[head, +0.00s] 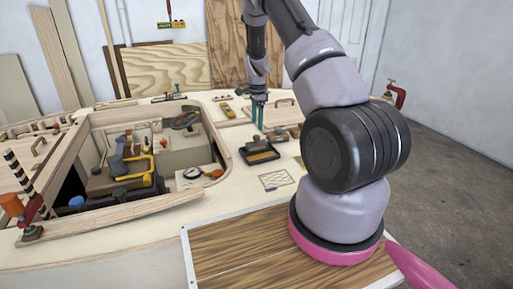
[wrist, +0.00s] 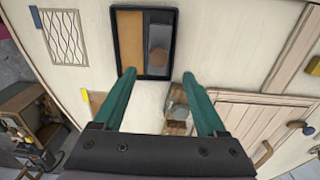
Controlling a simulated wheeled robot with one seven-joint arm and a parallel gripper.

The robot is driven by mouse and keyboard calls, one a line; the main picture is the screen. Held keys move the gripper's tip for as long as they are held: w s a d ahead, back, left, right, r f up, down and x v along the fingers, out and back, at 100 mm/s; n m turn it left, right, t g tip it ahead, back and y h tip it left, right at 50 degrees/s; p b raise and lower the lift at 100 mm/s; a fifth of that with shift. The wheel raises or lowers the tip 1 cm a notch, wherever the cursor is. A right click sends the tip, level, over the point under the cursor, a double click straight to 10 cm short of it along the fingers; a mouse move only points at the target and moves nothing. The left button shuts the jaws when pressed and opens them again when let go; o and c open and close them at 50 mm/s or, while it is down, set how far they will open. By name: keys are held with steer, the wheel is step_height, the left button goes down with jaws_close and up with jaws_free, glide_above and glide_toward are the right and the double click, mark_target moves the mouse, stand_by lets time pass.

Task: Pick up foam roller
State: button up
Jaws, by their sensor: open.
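My gripper (head: 258,124) is open over the deck, its green fingers pointing down. In the wrist view the gripper (wrist: 159,75) has nothing between its fingers. A black-rimmed tray (wrist: 119,50) lies just beyond the fingertips, with a tan part and a grey part bearing a brownish rounded item (wrist: 159,57). The tray also shows in the head view (head: 263,161). A small grey and brown object (wrist: 177,103) lies on the deck below the gap, close to the right-hand finger. I cannot tell for certain which item is the foam roller.
A mesh panel (head: 276,180) lies near the tray. A hatch with a handle (wrist: 262,152) is at right in the wrist view. A red clamp (head: 396,92) stands at the far edge.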

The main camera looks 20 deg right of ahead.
glide_above(257, 142)
steer(key=f, duration=0.5)
steer(key=shift+w+d, duration=0.25)
steer(key=shift+w, duration=0.15)
steer(key=shift+s+a+f, duration=0.1)
steer(key=shift+a+f, duration=0.05)
steer(key=shift+f, duration=1.3)
steer(key=shift+s+a+f, duration=0.1)
steer(key=shift+f, duration=1.35)
steer(key=shift+s+f, duration=0.1)
jaws_close()
